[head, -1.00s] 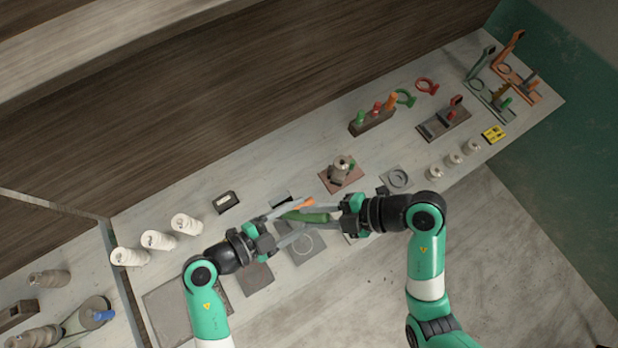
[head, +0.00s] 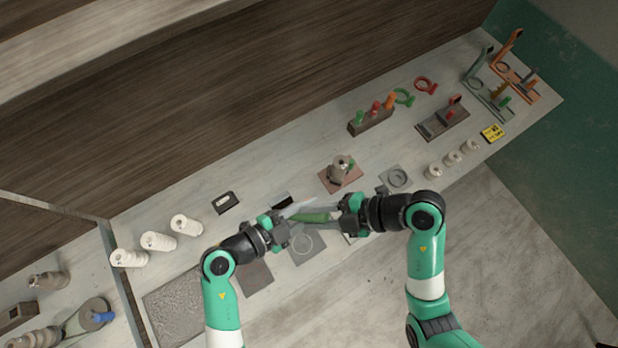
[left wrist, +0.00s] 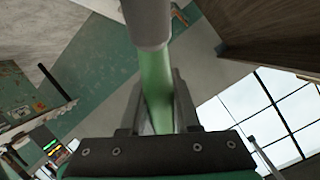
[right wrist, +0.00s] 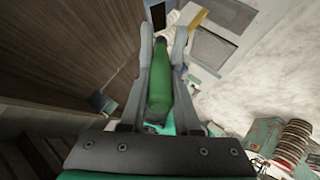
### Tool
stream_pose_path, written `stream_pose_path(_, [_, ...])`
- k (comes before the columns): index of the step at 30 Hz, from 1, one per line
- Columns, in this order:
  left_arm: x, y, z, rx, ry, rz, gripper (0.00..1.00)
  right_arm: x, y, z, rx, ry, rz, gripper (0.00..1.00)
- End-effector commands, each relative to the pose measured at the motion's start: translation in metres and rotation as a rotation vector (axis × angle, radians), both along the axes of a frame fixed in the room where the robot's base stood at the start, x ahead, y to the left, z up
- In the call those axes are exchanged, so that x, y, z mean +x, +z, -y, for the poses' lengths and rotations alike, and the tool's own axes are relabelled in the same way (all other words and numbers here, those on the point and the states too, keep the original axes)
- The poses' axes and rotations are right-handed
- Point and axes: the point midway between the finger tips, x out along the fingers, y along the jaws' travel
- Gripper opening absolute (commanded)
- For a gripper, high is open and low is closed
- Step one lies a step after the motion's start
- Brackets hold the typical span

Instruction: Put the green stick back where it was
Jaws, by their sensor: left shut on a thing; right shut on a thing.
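The green stick (head: 314,217) is held in the air above the worktop, between my two grippers. My right gripper (head: 322,217) reaches in from the right and is shut on it; the right wrist view shows its green, rounded body (right wrist: 159,85) between the fingers. My left gripper (head: 305,217) reaches in from the left and is also shut on it. In the left wrist view the green part (left wrist: 156,95) passes between the fingers, with a grey part (left wrist: 147,22) at the top. The fingers hide much of the stick in the head view.
A dark block (head: 370,122) holds green, red and orange handles at the back. A brown pot (head: 341,168) stands on a reddish board (head: 328,181). A grey square with a ring (head: 306,246) lies below the grippers.

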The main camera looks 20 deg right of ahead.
Motion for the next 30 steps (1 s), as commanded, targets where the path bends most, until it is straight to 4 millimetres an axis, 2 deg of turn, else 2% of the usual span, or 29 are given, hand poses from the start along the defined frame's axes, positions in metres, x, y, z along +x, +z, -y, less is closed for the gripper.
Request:
stream_pose_path(1, [0.000,0.000,0.000,0.000,0.000,0.000,0.00,0.000,0.000,0.000,0.000,0.000,0.000,0.00])
stream_pose_path(2, [0.000,0.000,0.000,0.000,0.001,0.000,0.00,0.000,0.000,0.000,0.000,0.000,0.000,0.32])
stream_pose_path(6, [0.000,0.000,0.000,0.000,0.001,0.000,0.00,0.000,0.000,0.000,0.000,0.000,0.000,0.57])
stream_pose_path(8, [0.000,0.000,0.000,0.000,0.001,0.000,0.00,0.000,0.000,0.000,0.000,0.000,0.000,0.65])
stream_pose_path(16, [0.000,0.000,0.000,0.000,0.000,0.000,0.00,0.000,0.000,0.001,0.000,0.000,0.000,0.65])
stream_pose_path(19, [0.000,0.000,0.000,0.000,0.000,0.000,0.00,-0.002,0.005,0.007,-0.001,-0.002,0.001,0.65])
stream_pose_path(30, [0.000,0.000,0.000,0.000,0.000,0.000,0.00,-0.020,0.040,0.055,0.000,-0.004,0.003,0.65])
